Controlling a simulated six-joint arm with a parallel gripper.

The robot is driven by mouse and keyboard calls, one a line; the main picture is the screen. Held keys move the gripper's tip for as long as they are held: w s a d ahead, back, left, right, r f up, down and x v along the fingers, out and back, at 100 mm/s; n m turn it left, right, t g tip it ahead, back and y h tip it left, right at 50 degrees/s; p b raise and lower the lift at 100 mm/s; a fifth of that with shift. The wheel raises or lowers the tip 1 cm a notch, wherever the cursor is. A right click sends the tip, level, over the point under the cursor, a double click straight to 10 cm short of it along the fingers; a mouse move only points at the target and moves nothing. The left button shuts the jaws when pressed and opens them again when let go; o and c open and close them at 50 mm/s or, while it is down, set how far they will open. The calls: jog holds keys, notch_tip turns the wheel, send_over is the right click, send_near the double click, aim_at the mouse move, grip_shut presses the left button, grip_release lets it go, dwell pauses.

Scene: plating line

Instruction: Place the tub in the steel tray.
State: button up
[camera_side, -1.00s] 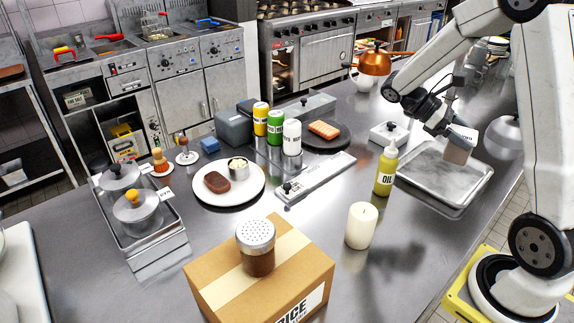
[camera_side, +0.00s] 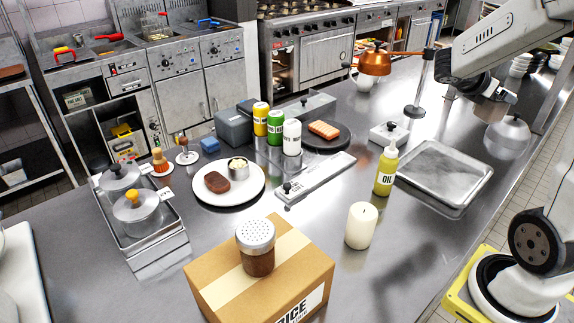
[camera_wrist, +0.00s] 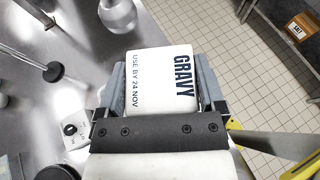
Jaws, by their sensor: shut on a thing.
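The tub (camera_wrist: 160,80) has a white lid marked "GRAVY, USE BY 24 NOV" and fills the space between my fingers in the wrist view. My gripper (camera_wrist: 163,95) is shut on it. In the side view my gripper (camera_side: 490,108) is up at the right, near the metal dome and beyond the far edge of the tray; the tub is small there and hard to make out. The steel tray (camera_side: 445,172) is a shallow, empty rectangle on the counter at the right, with nothing above it.
A metal dome (camera_side: 508,132) stands close by my gripper. A candle (camera_side: 361,226) stands nearer the front.

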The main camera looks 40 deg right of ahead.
jog(key=shift+d+r, duration=0.25)
jog(key=shift+r, duration=0.05)
notch_tip(320, 180, down, 11)
dwell(0.5)
jog(key=shift+w, duration=0.1)
send_over(440, 162)
notch_tip(440, 162, down, 9)
jog(key=shift+a+f, duration=0.15)
jog(key=shift+a, duration=0.05)
dwell(0.3)
jog(key=shift+d+f, duration=0.25)
jog(key=shift+f, duration=0.15)
jog(key=shift+f+t, duration=0.4)
jog(key=shift+f, duration=1)
